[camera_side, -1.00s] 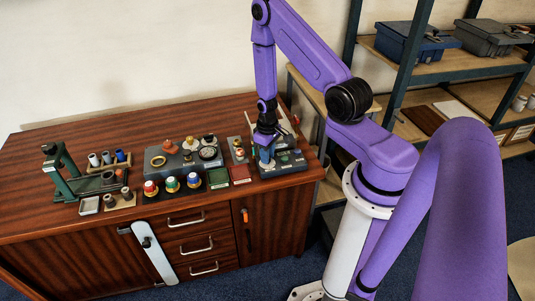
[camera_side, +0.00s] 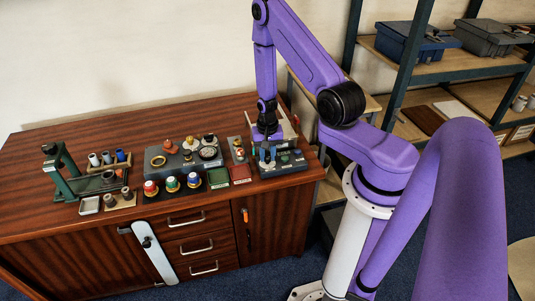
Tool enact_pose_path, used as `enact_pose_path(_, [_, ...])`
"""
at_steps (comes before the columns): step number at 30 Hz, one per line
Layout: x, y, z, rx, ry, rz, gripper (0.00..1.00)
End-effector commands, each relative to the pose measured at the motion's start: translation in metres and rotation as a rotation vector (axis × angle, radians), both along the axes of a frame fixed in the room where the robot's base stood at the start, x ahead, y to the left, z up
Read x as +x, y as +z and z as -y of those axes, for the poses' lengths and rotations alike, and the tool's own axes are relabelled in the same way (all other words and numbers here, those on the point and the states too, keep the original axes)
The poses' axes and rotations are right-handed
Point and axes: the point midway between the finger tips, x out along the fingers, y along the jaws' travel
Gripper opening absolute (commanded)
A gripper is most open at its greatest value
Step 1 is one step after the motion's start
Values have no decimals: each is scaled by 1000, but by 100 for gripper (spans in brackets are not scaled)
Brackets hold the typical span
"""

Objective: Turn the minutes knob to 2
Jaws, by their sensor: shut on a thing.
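A dark grey control box (camera_side: 291,170) stands at the right end of the wooden bench, with small knobs and buttons on its top face. My gripper (camera_side: 267,154) points down at the left part of this box. It is shut on a small knob there, which I take to be the minutes knob. The fingers and the small size hide the knob itself, and its pointer and scale numbers cannot be read.
Left of the box are a dark red tray (camera_side: 241,174) and a green tray (camera_side: 218,179). Further left stand colored-capped jars (camera_side: 172,184), a grey block with fittings (camera_side: 186,158) and a green press frame (camera_side: 65,174). The bench's front left is clear.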

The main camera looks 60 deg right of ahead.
Motion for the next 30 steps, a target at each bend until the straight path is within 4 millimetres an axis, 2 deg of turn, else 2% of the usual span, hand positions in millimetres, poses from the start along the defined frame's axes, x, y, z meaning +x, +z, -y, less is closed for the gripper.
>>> enact_pose_path(11, [0,0,0,0,-153,-1,0])
enact_pose_path(27, [0,0,-1,0,-173,-1,0])
enact_pose_path(28, [0,0,-1,0,-173,-1,36])
enact_pose_path(30, [0,0,-1,0,-172,-1,52])
